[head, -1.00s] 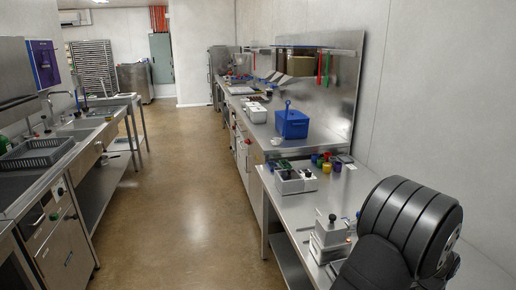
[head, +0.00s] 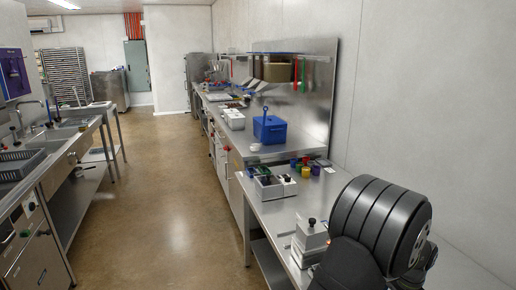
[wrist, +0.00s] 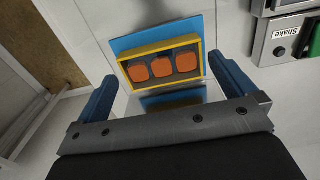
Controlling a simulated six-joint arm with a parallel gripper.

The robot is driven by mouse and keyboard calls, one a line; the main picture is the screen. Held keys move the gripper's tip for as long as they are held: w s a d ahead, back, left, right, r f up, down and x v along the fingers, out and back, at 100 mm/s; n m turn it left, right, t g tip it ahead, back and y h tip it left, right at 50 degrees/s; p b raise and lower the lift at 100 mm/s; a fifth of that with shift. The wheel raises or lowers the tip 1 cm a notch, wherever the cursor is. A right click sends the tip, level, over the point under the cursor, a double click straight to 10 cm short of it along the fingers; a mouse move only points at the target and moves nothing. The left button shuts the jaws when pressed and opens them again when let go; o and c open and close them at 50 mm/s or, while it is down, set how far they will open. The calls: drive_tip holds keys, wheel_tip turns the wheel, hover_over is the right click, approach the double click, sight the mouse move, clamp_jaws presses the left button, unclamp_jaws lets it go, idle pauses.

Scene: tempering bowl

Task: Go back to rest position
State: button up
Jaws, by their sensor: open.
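My gripper (wrist: 162,68) shows in the wrist view with its two blue fingers wide apart and nothing between their tips. Beyond the fingers is a yellow-framed tray (wrist: 124,61) holding three orange rounded pieces (wrist: 163,67), on a blue panel (wrist: 131,42). The tray looks apart from the fingers. In the head view my dark arm (head: 380,225) stands at the lower right, over the near end of the steel bench; the gripper's fingers are out of sight there.
A grey box labelled "Shake" (wrist: 276,44) is at the wrist view's upper right. On the right-hand steel bench (head: 262,205) stand a light grey block with a black knob (head: 309,240), small coloured cups (head: 304,170) and a blue box (head: 269,130). The aisle floor (head: 165,190) is clear.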

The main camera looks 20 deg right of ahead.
wheel_tip(320, 180, down, 3)
drive_tip(key=shift+r, duration=0.1)
wheel_tip(320, 180, up, 4)
drive_tip(key=s+a+r, duration=0.2)
drive_tip(key=s+r, duration=0.5)
drive_tip(key=s, duration=0.4)
drive_tip(key=w+a+r, duration=0.1)
drive_tip(key=w+a, duration=0.1)
drive_tip(key=w, duration=0.8)
drive_tip(key=w+a, duration=0.2)
drive_tip(key=w, duration=0.8)
drive_tip(key=w+f, duration=0.2)
drive_tip(key=w, duration=0.1)
drive_tip(key=w+a+f, duration=0.1)
drive_tip(key=w+f, duration=0.1)
drive_tip(key=w, duration=0.2)
drive_tip(key=w+a+f, duration=0.1)
drive_tip(key=w+f, duration=0.1)
drive_tip(key=w, duration=0.1)
drive_tip(key=shift+w+f, duration=0.2)
drive_tip(key=shift+w, duration=0.05)
drive_tip(key=shift+w+a+f, duration=0.1)
drive_tip(key=shift+w+f, duration=0.15)
drive_tip(key=shift+f, duration=0.5)
